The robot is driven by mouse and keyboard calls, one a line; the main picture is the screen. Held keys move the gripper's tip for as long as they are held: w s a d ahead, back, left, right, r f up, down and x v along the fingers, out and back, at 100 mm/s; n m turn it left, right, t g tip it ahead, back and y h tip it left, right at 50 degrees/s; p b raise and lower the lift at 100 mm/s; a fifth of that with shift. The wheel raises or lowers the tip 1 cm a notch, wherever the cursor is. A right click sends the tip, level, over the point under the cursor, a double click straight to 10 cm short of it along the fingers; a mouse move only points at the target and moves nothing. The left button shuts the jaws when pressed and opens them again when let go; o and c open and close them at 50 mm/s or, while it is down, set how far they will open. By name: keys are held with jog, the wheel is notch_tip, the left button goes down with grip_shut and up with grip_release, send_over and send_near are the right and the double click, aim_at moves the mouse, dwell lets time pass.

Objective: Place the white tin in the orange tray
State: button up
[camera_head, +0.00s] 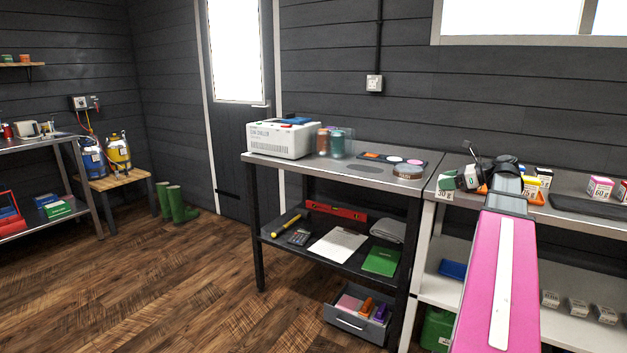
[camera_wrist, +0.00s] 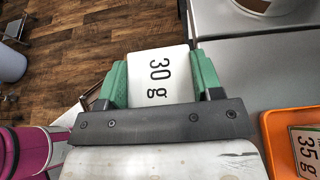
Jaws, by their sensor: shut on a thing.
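The white tin, marked "30 g" (camera_wrist: 158,75), is between the green fingers of my gripper (camera_wrist: 160,85) in the wrist view. The gripper is shut on it. In the head view the tin (camera_head: 443,194) shows small at the left end of the right-hand bench, with my gripper (camera_head: 449,184) around it. The orange tray (camera_wrist: 275,124) lies right of my gripper in the wrist view and holds a piece marked "35 g" (camera_wrist: 306,150). In the head view my arm partly hides the tray (camera_head: 536,200). The tin is outside the tray.
Yellow and pink boxes (camera_head: 600,188) and a dark mat (camera_head: 575,205) are on the right-hand bench. The adjoining bench (camera_head: 300,164) carries a white box (camera_head: 279,140), jars (camera_head: 337,143) and a round tin (camera_head: 407,172). Wooden floor (camera_head: 150,280) is clear to the left.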

jog(key=s+a+f, duration=0.1)
jog(key=a+f, duration=0.8)
jog(key=a, duration=0.3)
jog(key=s+a+f+m+t, duration=0.1)
jog(key=s+a+f, duration=0.1)
jog(key=a+f, duration=0.7)
jog(key=a, duration=0.3)
jog(key=shift+s+a+f, duration=0.25)
jog(key=shift+f, duration=0.1)
